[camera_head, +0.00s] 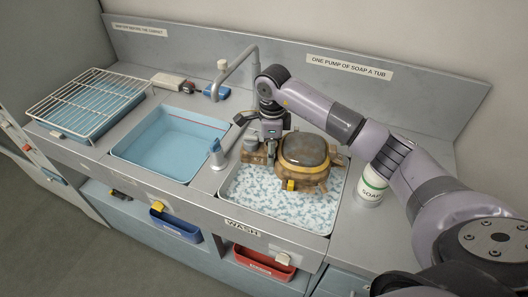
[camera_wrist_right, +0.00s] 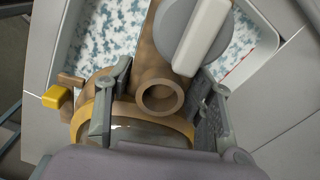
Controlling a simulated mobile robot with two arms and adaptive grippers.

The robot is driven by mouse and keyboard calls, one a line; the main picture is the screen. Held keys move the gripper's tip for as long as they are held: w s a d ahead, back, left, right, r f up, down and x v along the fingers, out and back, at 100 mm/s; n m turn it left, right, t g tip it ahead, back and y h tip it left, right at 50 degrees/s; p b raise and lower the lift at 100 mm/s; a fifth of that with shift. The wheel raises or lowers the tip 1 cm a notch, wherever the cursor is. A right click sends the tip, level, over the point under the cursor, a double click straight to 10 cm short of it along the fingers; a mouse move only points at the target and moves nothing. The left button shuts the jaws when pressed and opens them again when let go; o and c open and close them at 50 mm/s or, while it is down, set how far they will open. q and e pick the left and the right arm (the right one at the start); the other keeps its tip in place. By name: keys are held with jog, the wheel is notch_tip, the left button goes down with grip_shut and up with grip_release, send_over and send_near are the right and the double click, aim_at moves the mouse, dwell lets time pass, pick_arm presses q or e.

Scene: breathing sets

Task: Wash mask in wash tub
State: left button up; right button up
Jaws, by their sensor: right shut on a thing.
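The mask (camera_head: 306,150) is brown with a dark visor and a yellow clip at its near edge. It sits in the wash tub (camera_head: 333,213), over white-and-blue foamy water, and its lower edge meets the foam. My right gripper (camera_head: 270,150) comes down at the mask's left side and is shut on it. In the right wrist view my right gripper (camera_wrist_right: 160,98) has a finger on each side of the brown mask body (camera_wrist_right: 150,78), by its round port. The wash tub (camera_wrist_right: 57,75) shows behind. My left gripper is not in view.
A rinse tub (camera_head: 165,146) of clear blue water lies left, with a tap (camera_head: 238,68) behind. A wire rack (camera_head: 88,98) stands far left. A soap bottle (camera_head: 373,184) stands right of the wash tub. Blue (camera_head: 175,225) and red bins (camera_head: 264,263) hang below the front edge.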

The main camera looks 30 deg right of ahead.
jog(key=shift+w+d+f+m, duration=0.1)
jog(key=shift+d+f+m, duration=0.1)
jog(key=shift+d+m, duration=0.25)
jog(key=shift+d+f+m, duration=0.2)
jog(key=shift+m, duration=0.45)
jog(key=shift+d+f, duration=0.1)
jog(key=shift+f, duration=0.35)
notch_tip(320, 180, down, 17)
jog(key=b, duration=1.3)
jog(key=shift+f, duration=0.2)
